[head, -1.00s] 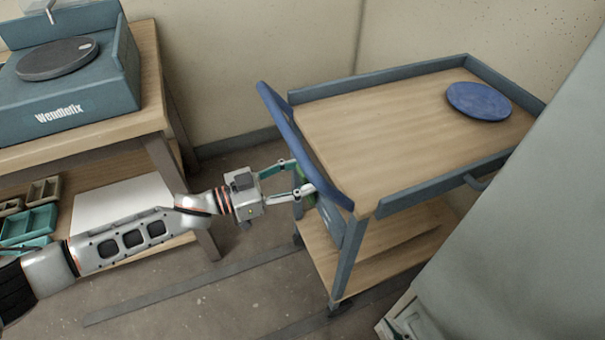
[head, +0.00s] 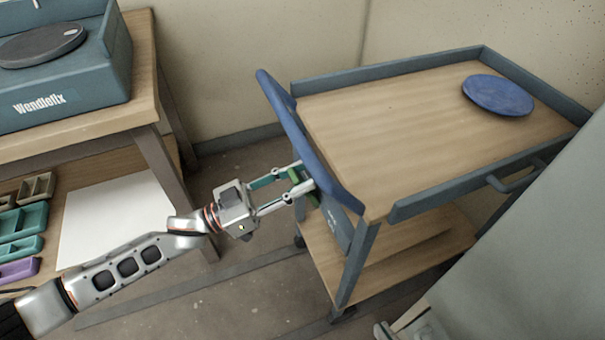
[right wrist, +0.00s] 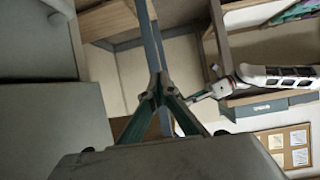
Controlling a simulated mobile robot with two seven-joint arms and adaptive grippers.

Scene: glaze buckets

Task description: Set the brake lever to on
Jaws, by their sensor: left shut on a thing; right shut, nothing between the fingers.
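A cart with a blue push handle (head: 305,140) stands at the middle right. A green piece (head: 296,176), apparently the brake lever, sits just below and behind the handle. My left gripper (head: 301,184) reaches in from the left and is shut on this green lever. Its fingers and the handle partly hide the lever, so I cannot tell its setting. A blue-grey plate (head: 334,221) with small unreadable marks is beside it on the cart's end. My right gripper (right wrist: 156,90) is shut and empty in the right wrist view.
A blue disc (head: 498,95) lies on the cart's wooden top (head: 400,120). A wooden bench (head: 140,115) with a wheel machine (head: 70,95) stands at the left, with coloured trays (head: 25,225) below. A large grey surface (head: 535,265) fills the lower right. Floor between bench and cart is open.

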